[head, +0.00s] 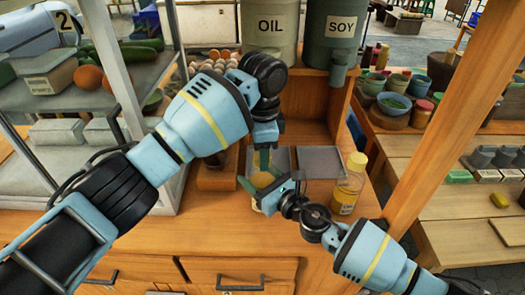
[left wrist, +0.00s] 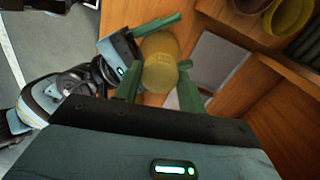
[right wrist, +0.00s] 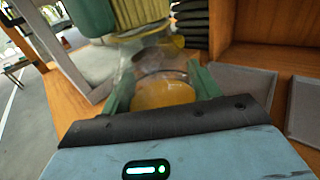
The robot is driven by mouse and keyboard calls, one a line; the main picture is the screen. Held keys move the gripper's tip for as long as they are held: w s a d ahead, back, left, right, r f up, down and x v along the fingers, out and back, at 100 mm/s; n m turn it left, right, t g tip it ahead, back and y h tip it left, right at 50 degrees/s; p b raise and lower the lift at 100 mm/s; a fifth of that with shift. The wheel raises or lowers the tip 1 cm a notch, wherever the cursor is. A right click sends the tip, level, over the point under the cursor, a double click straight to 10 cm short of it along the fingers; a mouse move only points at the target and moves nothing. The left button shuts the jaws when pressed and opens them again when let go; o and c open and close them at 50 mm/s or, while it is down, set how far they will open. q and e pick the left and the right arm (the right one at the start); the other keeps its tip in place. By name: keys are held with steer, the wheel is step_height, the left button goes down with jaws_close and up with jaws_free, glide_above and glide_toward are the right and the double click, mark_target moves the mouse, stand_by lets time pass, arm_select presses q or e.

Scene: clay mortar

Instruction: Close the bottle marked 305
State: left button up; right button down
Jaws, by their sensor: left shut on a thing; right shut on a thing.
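A clear bottle (right wrist: 165,92) with orange-yellow contents stands between the fingers of my right gripper (right wrist: 160,85), which is shut on its body. Its yellow ridged cap (right wrist: 140,12) is at the bottle's mouth, between the fingers of my left gripper (left wrist: 158,88), which is shut on it from above. The cap also shows from above in the left wrist view (left wrist: 160,72). I cannot tell whether it is fully seated. In the head view my grippers mostly cover this bottle (head: 268,204); its marking is hidden. A second yellow-capped bottle (head: 347,188) with a label stands to the right.
Two grey square plates lie on the wooden counter, the right one (head: 321,162) clear and the left one partly hidden. OIL (head: 270,30) and SOY (head: 335,35) containers stand behind on a wooden shelf. A wooden post (head: 455,100) rises at the right.

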arm_select(q)
steer(key=shift+m, duration=1)
steer(key=o, duration=1.1)
steer(key=shift+r, duration=2.25)
steer(key=shift+c, duration=0.4)
